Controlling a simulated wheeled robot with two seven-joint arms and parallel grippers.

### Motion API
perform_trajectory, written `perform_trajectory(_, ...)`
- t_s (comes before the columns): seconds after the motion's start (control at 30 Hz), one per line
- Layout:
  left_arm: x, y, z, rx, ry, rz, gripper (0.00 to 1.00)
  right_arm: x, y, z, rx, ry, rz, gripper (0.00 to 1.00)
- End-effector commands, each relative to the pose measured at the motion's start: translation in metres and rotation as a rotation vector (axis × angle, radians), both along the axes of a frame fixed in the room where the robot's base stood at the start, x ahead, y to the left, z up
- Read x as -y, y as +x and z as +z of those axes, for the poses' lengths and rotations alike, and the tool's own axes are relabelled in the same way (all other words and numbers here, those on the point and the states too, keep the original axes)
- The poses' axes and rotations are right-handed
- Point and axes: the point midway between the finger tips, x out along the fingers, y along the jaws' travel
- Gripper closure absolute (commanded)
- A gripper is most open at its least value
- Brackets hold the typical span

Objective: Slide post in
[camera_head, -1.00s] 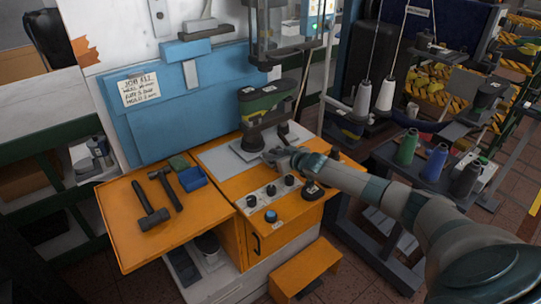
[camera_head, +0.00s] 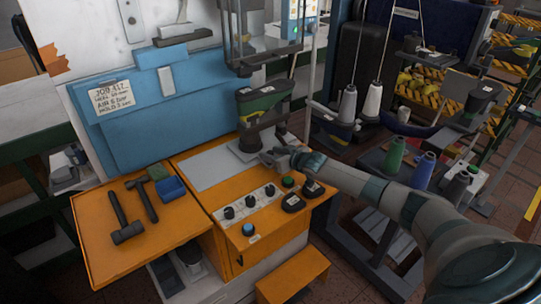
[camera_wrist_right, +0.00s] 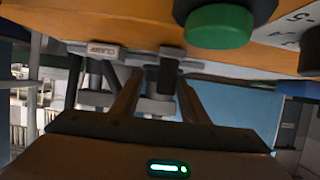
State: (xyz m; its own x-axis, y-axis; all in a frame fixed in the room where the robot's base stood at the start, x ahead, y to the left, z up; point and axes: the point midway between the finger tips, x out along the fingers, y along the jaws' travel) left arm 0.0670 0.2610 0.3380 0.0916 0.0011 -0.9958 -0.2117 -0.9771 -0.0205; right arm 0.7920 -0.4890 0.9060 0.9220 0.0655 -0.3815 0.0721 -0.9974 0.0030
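My right gripper (camera_head: 268,157) reaches in from the right, low at the front of the stand under the dark, green-topped shoe last (camera_head: 262,100). In the right wrist view its two tan fingers (camera_wrist_right: 157,88) stand apart, and the gap between them shows. A dark upright post (camera_wrist_right: 167,72) and grey metal parts (camera_wrist_right: 157,105) show between or behind the fingers; I cannot tell whether they touch. A grey block labelled "CLAMP" (camera_wrist_right: 103,50) is beside them. My left gripper is in neither view.
A green button (camera_wrist_right: 218,25) is close to the gripper on the orange bench (camera_head: 190,238). A row of black knobs (camera_head: 248,203) lies in front. Thread cones (camera_head: 395,155) stand at right.

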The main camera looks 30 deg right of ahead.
Motion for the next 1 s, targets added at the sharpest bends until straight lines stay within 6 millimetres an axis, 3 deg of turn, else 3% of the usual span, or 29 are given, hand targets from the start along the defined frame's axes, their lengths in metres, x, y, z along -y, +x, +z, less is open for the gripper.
perform_trajectory(0.53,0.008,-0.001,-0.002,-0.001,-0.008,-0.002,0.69,-0.004,-0.009,0.0,-0.002,0.003,0.006,0.6)
perform_trajectory(1.0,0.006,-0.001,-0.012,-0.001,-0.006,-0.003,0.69,0.002,-0.064,0.021,-0.003,0.002,0.006,0.6)
